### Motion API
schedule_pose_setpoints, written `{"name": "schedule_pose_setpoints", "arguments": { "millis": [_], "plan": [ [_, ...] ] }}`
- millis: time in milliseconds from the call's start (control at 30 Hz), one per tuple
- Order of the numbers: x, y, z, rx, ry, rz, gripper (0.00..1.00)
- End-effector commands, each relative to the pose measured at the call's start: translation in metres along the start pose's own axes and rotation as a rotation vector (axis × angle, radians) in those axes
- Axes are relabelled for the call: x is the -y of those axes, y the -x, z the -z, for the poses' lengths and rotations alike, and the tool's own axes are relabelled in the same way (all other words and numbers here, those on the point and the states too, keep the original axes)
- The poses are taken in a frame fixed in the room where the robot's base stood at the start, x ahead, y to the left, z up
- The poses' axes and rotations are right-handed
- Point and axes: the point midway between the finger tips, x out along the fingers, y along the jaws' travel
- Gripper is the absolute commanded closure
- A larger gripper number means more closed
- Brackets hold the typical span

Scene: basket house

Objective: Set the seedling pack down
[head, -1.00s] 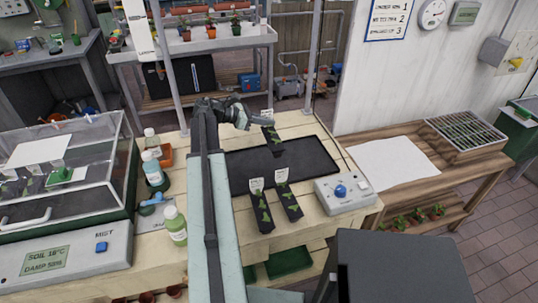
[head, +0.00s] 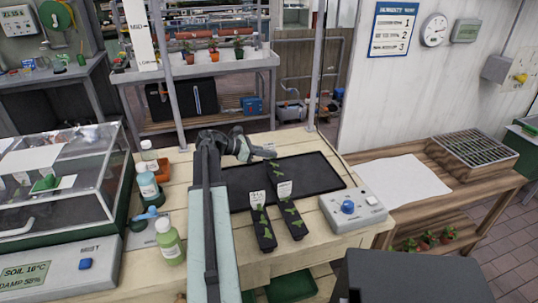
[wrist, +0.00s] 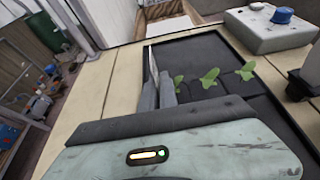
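The seedling pack (head: 276,179) is a narrow dark strip with green leaves. In the head view it is over the black tray (head: 320,172), just below my gripper (head: 268,154). In the wrist view its leaves (wrist: 208,78) run to the right from my fingers (wrist: 158,88). My fingers are close together around a thin pale upright edge at the pack's near end, which looks like its label. The pack appears level and low over the tray; I cannot tell whether it touches. Its dark body blends into the tray.
Two other labelled packs (head: 263,229) (head: 294,219) lie at the tray's front edge. A control box with a blue knob (head: 353,208) stands to the right. Bottles (head: 168,242) and a glazed propagator (head: 65,175) are on the left. The tray's right part is clear.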

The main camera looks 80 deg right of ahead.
Motion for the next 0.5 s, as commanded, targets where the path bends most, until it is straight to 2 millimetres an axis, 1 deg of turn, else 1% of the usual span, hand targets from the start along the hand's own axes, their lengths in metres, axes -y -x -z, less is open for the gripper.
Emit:
{"name": "schedule_pose_setpoints", "arguments": {
  "millis": [33, 67, 100, 400, 467, 500],
  "plan": [
    [0.000, 0.000, 0.001, -0.001, 0.000, 0.000, 0.85],
    [0.000, 0.000, 0.000, -0.001, 0.000, 0.000, 0.77],
    [0.000, 0.000, 0.000, -0.001, 0.000, 0.000, 0.75],
    [0.000, 0.001, -0.002, -0.001, 0.000, -0.001, 0.75],
    [0.000, 0.005, -0.005, -0.001, 0.000, -0.001, 0.75],
    [0.000, 0.011, -0.005, -0.001, 0.001, -0.002, 0.75]
  ]
}}
